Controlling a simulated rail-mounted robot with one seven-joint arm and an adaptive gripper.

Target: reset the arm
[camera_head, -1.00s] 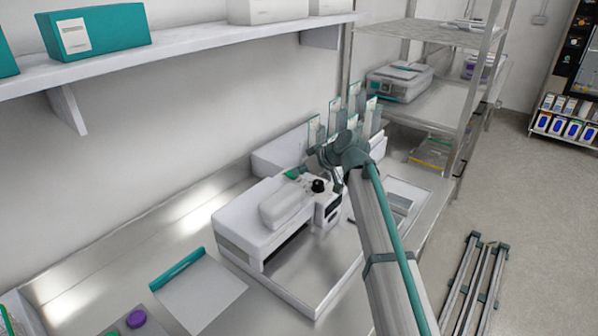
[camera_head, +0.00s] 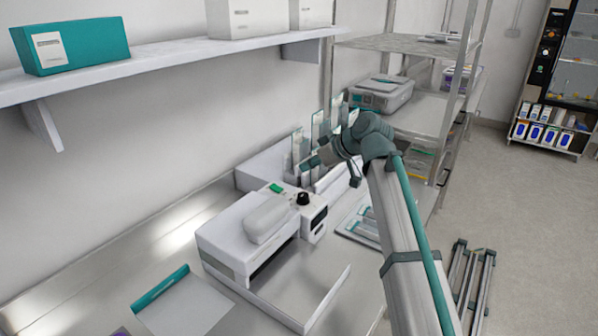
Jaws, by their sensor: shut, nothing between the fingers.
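My arm rises from the bottom right of the head view, and its forearm and wrist bend left over the back of the bench. My gripper (camera_head: 308,164) is small and partly blended with the wrist links; it is shut and empty. It is in front of the upright clear plates (camera_head: 318,128) of a white rack, above and behind the white bench device. I cannot tell whether it touches the plates.
A white device (camera_head: 245,240) with a black knob stands on the steel bench. A tray (camera_head: 362,222) lies beside my arm. A wall shelf (camera_head: 180,58) with boxes overhangs at upper left. A metal rack (camera_head: 405,120) holding a grey case (camera_head: 380,93) stands behind.

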